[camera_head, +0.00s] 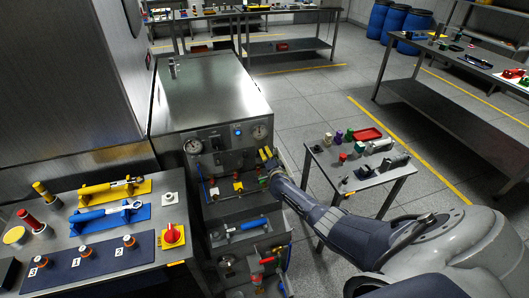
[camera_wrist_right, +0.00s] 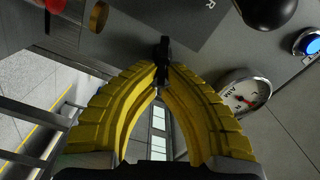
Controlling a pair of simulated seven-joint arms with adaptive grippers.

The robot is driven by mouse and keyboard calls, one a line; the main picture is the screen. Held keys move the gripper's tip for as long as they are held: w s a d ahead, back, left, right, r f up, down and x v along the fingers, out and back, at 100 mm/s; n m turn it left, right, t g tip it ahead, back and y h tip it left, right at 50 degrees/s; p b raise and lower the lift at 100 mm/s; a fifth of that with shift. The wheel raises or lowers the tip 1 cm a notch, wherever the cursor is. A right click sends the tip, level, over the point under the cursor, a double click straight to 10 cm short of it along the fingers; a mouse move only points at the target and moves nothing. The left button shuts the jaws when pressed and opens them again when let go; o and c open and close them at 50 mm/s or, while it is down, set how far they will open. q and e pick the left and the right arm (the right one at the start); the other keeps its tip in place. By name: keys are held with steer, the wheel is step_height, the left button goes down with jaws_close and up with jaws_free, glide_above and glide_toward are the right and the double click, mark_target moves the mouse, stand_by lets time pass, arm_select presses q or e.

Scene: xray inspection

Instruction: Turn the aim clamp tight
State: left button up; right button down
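My right arm reaches in from the right to the front panel of the metal cabinet (camera_head: 225,165). My right gripper (camera_head: 267,153) has yellow fingers and is at the panel's right side, below the right gauge. In the right wrist view the fingers of this gripper (camera_wrist_right: 163,80) close in from both sides on a slim black handle (camera_wrist_right: 163,48), which appears pinched between the tips. The handle stands against the grey panel; I take it as the aim clamp, but no label confirms this. In the head view the gripper hides it. My left gripper is in neither view.
Near the gripper are a gauge (camera_wrist_right: 245,92), a blue button (camera_wrist_right: 308,42), a black knob (camera_wrist_right: 268,8) and a yellow part (camera_wrist_right: 98,15). Below it, an open drawer holds a blue-handled tool (camera_head: 248,226). A small table (camera_head: 365,180) stands right; a bench (camera_head: 105,255) with tools stands left.

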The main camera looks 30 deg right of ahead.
steer(key=shift+d+f+m, duration=0.1)
steer(key=shift+f+m, duration=0.15)
steer(key=shift+m, duration=0.85)
steer(key=shift+f+m, duration=0.2)
steer(key=shift+m, duration=0.9)
steer(key=c, duration=1.6)
jaws_free()
steer(key=shift+o, duration=0.2)
steer(key=shift+s, duration=0.15)
steer(key=v, duration=1.1)
steer(key=shift+s, duration=0.35)
